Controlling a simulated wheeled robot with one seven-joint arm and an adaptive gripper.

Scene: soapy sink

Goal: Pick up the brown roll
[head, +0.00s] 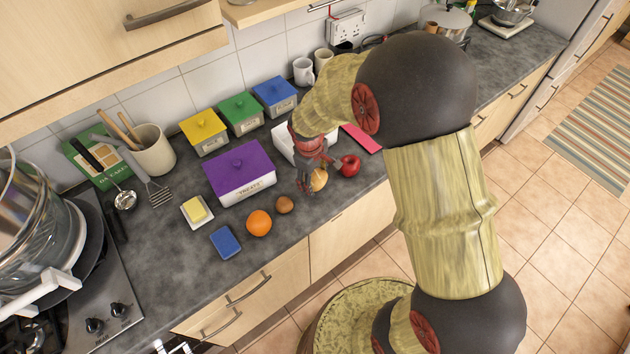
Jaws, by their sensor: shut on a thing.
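The brown roll (320,179) is a rounded tan thing on the dark counter, partly hidden behind my gripper. My gripper (309,184) points down at the counter with its fingers at the roll's left side and is shut on it. The far side of the roll and the exact finger contact are hidden. Whether the roll touches the counter cannot be told.
A red apple (350,166) sits close right of the roll. A small brown egg-like thing (285,205), an orange (259,223) and a blue sponge (225,243) lie to the left. A purple-lidded box (246,186) stands behind them. The counter's front edge is near.

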